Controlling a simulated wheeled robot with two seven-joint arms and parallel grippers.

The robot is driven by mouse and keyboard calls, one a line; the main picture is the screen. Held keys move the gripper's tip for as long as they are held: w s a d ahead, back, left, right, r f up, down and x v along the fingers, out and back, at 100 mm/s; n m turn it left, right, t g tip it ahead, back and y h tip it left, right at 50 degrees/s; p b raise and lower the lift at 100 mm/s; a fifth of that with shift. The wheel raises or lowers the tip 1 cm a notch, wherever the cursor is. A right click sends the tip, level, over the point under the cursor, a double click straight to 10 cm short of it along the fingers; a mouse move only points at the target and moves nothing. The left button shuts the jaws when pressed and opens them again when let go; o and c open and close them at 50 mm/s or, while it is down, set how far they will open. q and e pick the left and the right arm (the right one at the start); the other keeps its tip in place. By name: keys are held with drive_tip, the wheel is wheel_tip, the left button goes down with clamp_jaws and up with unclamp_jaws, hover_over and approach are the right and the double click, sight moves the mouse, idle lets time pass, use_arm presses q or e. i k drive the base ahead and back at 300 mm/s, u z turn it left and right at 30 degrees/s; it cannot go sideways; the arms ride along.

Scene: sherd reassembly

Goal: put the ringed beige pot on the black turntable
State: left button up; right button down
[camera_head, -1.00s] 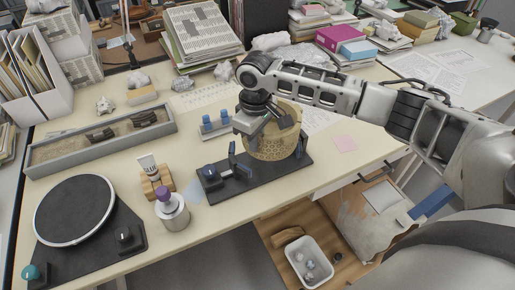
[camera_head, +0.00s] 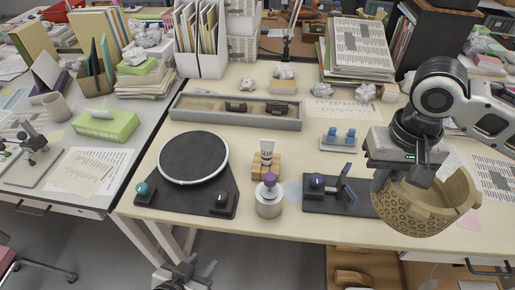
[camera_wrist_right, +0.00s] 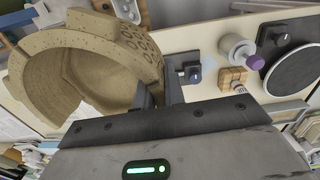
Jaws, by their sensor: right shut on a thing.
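The ringed beige pot (camera_head: 425,205) is at the right of the head view, with dimpled rings around its wall and an uneven rim. My right gripper (camera_head: 407,172) is shut on its wall, and the pot hangs tilted above the bench. In the right wrist view the pot (camera_wrist_right: 60,65) shows its hollow inside, with the fingers (camera_wrist_right: 160,98) at its edge. The black turntable (camera_head: 193,157), a round disc with a pale rim on a dark base, is empty at left; it also shows in the wrist view (camera_wrist_right: 293,72). My left gripper (camera_head: 185,272) is low at the bottom edge, empty, its jaw opening unclear.
A purple-capped bottle (camera_head: 269,197) and a wooden block with a tube (camera_head: 266,160) stand between turntable and pot. A grey tray (camera_head: 237,112) lies behind. Blue-topped pieces (camera_head: 340,138) sit near my right arm.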

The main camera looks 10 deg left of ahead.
sight(192, 153)
drive_tip(key=k, duration=0.45)
drive_tip(key=u, duration=0.85)
drive_tip(key=i, duration=0.8)
drive_tip(key=u, duration=0.2)
